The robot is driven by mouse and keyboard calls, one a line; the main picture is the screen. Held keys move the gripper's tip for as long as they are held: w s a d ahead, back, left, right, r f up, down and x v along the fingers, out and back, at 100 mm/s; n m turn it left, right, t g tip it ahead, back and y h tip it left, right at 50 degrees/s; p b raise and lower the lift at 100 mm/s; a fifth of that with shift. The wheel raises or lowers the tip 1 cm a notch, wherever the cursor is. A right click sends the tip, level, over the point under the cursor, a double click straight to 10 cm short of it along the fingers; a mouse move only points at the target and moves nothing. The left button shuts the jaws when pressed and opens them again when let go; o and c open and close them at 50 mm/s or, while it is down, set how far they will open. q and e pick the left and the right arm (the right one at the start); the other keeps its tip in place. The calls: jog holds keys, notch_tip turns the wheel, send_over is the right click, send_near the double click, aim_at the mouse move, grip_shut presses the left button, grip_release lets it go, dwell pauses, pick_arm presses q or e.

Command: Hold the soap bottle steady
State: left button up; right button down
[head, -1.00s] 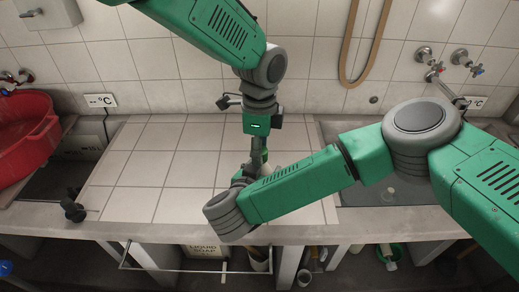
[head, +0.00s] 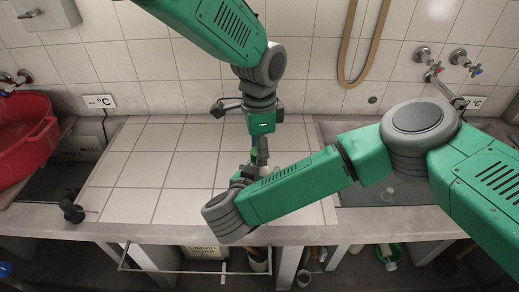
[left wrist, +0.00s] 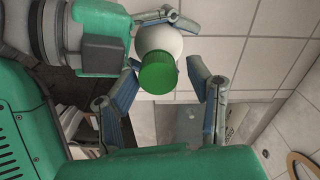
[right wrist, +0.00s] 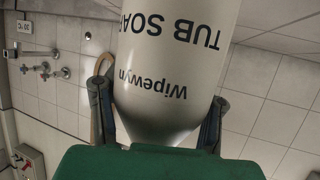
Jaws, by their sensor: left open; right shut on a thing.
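The soap bottle (right wrist: 165,75) is pale with dark lettering reading "Wipewyn" and "TUB SOA", upside down in the right wrist view. My right gripper (right wrist: 158,105) is shut on its body, one finger on each side. In the left wrist view the bottle's white top (left wrist: 163,42) and green cap (left wrist: 157,73) show. My left gripper (left wrist: 168,82) is open, its fingers on either side of the cap with a gap at the right; contact at the left is unclear. In the head view the left gripper (head: 259,156) points down beside the right wrist, and my arms mostly hide the bottle.
A pale tiled counter (head: 150,175) lies below, its left part clear. A red tub (head: 25,140) stands at the far left. A sink basin (head: 375,192) is at the right, under wall taps (head: 440,65). A hose (head: 362,50) hangs on the wall.

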pick_arm(q)
notch_tip(320, 180, up, 4)
jog(key=shift+r, duration=0.1)
jog(key=shift+c, duration=0.5)
jog(key=m, duration=0.2)
jog(key=s+m, duration=0.1)
jog(key=shift+d, duration=0.25)
pick_arm(e)
jog(key=shift+d, duration=0.1)
pick_arm(q)
jog(key=m, duration=0.2)
jog(key=shift+s+d+r+m+g, duration=0.1)
jog(key=shift+s+r+m+g, duration=0.1)
jog(key=shift+m+g, duration=0.15)
jog(key=m, duration=0.3)
jog(key=shift+r, duration=0.25)
jog(key=m, duration=0.1)
jog(key=r+m, duration=0.1)
jog(key=m, duration=0.2)
jog(key=shift+w+r, duration=0.15)
jog(key=shift+w, duration=0.15)
jog(key=shift+w+a+r+m, duration=0.15)
jog(key=shift+w+r+m, duration=0.1)
jog(key=shift+m, duration=0.4)
jog(key=shift+w+a+r+m, duration=0.15)
jog(key=shift+r+m, duration=0.1)
jog(key=shift+m, duration=0.35)
notch_tip(320, 180, down, 8)
jog(key=shift+r, duration=0.1)
